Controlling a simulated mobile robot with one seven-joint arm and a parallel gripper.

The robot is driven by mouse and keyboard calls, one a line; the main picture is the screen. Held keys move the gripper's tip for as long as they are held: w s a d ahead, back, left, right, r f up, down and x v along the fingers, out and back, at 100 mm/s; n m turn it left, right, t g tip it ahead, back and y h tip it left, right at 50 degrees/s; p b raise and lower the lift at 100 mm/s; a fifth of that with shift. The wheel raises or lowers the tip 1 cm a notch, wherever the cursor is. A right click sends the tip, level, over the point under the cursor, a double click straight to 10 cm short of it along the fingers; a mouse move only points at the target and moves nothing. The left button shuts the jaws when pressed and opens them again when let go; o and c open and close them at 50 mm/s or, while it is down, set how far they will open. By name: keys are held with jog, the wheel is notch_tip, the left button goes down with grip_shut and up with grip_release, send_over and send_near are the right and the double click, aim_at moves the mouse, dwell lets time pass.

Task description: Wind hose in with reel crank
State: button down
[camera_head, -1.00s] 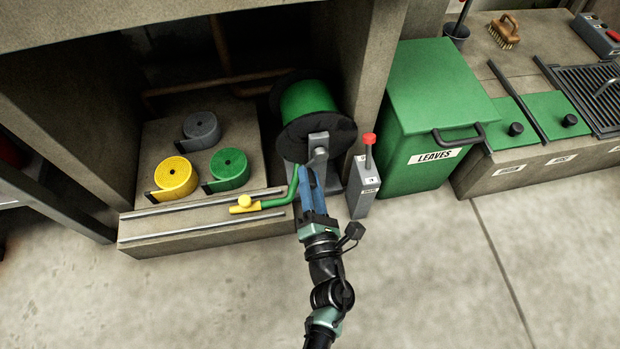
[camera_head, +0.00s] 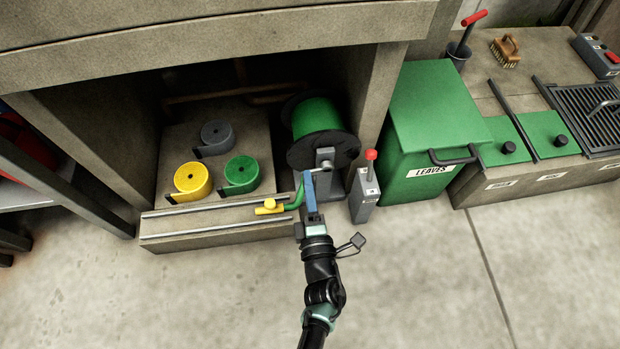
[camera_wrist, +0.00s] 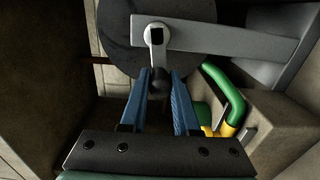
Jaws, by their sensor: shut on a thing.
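The hose reel (camera_head: 317,116) has green hose wound between dark round flanges, and stands at the right of the recess under the concrete ledge. Its grey hub and crank (camera_head: 325,158) face me; the hub also shows in the wrist view (camera_wrist: 157,34). My gripper (camera_head: 310,186) is at the crank, below the hub. In the wrist view, its blue fingers (camera_wrist: 160,88) are shut on the dark crank handle (camera_wrist: 157,80). The green hose end (camera_head: 297,198) hangs out left of my gripper, with a yellow nozzle (camera_head: 268,207) over the step with metal rails (camera_head: 215,228).
Yellow, green and grey coils (camera_head: 241,170) lie left of the reel. A grey box with a red-knobbed lever (camera_head: 366,195) stands close right of my gripper. The green LEAVES bin (camera_head: 432,120) is beyond it. A concrete pillar (camera_head: 378,95) rises behind. The front floor is clear.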

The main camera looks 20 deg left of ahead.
jog(key=shift+s+r+m+p, duration=0.1)
jog(key=shift+r+m+p, duration=0.25)
jog(key=shift+m+p, duration=0.35)
jog(key=shift+m, duration=0.3)
jog(key=c, duration=0.7)
grip_release()
jog(key=shift+o, duration=0.2)
jog(key=p+v, duration=0.4)
jog(key=v, duration=0.9)
jog(key=shift+p, duration=0.35)
